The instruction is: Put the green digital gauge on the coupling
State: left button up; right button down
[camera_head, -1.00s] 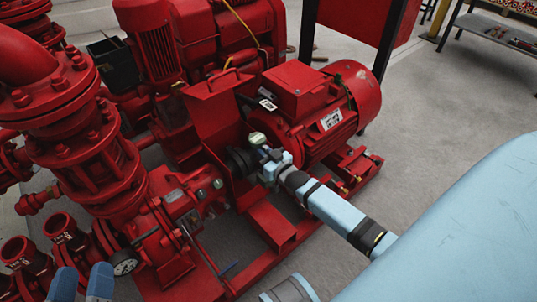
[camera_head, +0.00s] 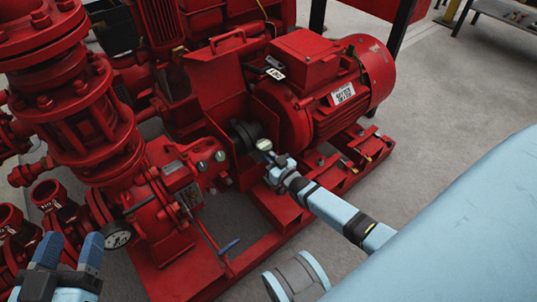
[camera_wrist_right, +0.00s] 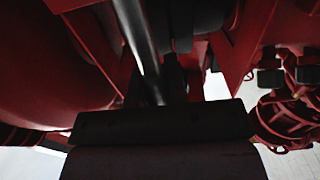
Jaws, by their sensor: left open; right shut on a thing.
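The green digital gauge (camera_head: 264,145) is a small pale-green round head at the tips of my right gripper (camera_head: 270,158), which is shut on it. The black coupling (camera_head: 243,133) sits between the red pump and the red motor. In the head view the gauge shows just right of and below the coupling; whether they touch cannot be told. The right wrist view shows a dark block (camera_wrist_right: 160,125) and a grey shaft (camera_wrist_right: 138,45), with the gauge face not visible. My left gripper (camera_head: 66,250) is open and empty at the lower left.
The red motor (camera_head: 320,85) and an upright red guard (camera_head: 215,85) stand close around the coupling. The red pump (camera_head: 165,190) and a round dial gauge (camera_head: 117,236) are to the left. A blue-handled lever (camera_head: 229,246) is low in front.

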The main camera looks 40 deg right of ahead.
notch_tip(320, 180, down, 3)
jog(key=shift+b, duration=0.7)
jog(key=shift+f, duration=0.2)
jog(key=shift+r, duration=0.15)
jog(key=shift+f, duration=0.2)
jog(key=c, duration=1.2)
grip_release()
jog(key=shift+o, duration=0.2)
jog(key=shift+r, duration=0.15)
jog(key=shift+s, duration=0.3)
pick_arm(q)
jog(key=shift+s+d+f+n+g+y+p, duration=0.15)
jog(key=shift+s+d+f+n+g+p, duration=0.25)
jog(key=shift+p, duration=0.8)
jog(key=shift+s+d+r+n+g+y+p, duration=0.15)
jog(key=shift+s+n+p, duration=0.15)
jog(key=shift+n+p, duration=0.6)
pick_arm(e)
jog(key=s, duration=1.1)
jog(key=shift+s+d, duration=0.2)
jog(key=shift+d, duration=0.25)
